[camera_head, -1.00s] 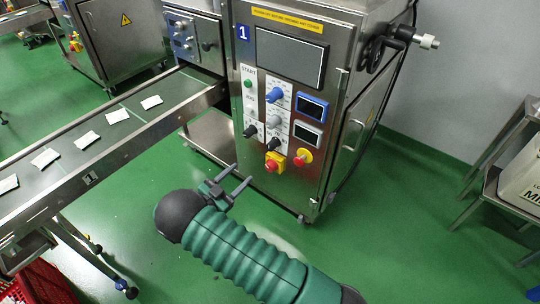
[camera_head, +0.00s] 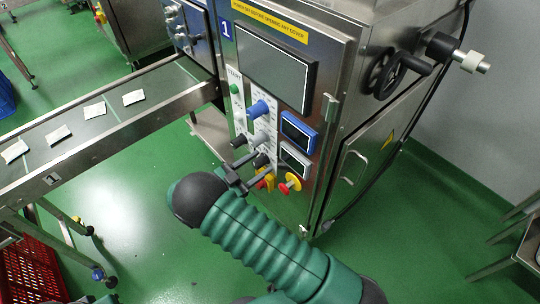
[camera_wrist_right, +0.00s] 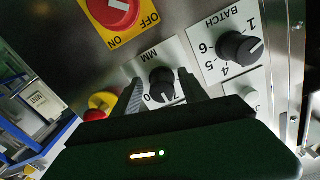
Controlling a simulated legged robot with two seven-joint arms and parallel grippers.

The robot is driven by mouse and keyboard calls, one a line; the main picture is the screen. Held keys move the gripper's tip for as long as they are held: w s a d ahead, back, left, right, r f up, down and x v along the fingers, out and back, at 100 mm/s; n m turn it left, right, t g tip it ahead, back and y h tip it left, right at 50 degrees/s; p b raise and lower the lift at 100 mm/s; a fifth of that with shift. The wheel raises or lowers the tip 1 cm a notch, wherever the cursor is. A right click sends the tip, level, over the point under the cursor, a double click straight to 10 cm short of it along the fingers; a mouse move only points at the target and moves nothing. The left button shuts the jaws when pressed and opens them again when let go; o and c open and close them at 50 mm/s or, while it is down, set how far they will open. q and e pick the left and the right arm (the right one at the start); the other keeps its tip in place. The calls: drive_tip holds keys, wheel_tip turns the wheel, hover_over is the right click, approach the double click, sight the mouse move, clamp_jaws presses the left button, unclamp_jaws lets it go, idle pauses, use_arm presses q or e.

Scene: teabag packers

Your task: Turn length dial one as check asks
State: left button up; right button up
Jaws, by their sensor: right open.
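Machine 1's steel front panel (camera_head: 285,180) carries several dials. The black dial marked MM (camera_head: 262,160), which I take for the length dial, is partly hidden by my right gripper (camera_head: 256,170) in the head view. In the right wrist view the MM dial (camera_wrist_right: 162,84) shows upside down between the two fingertips of my right gripper (camera_wrist_right: 160,84), with a 0 on its plate. The fingers are open; I cannot tell whether they touch the dial. My left gripper is not in view.
Close by are a black BATCH dial (camera_wrist_right: 240,48), a red rotary switch on a yellow plate (camera_wrist_right: 115,10), and a red stop button (camera_head: 290,183). A conveyor (camera_head: 100,130) with white teabags is on the left.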

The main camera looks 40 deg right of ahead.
drive_tip(key=shift+a, duration=0.1)
drive_tip(key=shift+a+r, duration=0.2)
drive_tip(key=shift+a, duration=0.1)
drive_tip(key=shift+a+r, duration=0.2)
drive_tip(key=shift+a, duration=0.25)
drive_tip(key=shift+c, duration=0.6)
drive_tip(key=shift+d, duration=0.1)
drive_tip(key=shift+c, duration=1.2)
drive_tip(key=shift+d+f, duration=0.2)
drive_tip(key=shift+d, duration=0.3)
drive_tip(key=c, duration=0.5)
drive_tip(key=shift+c, duration=1.1)
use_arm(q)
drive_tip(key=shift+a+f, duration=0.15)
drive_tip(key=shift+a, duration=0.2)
use_arm(e)
drive_tip(key=shift+a, duration=0.1)
clamp_jaws()
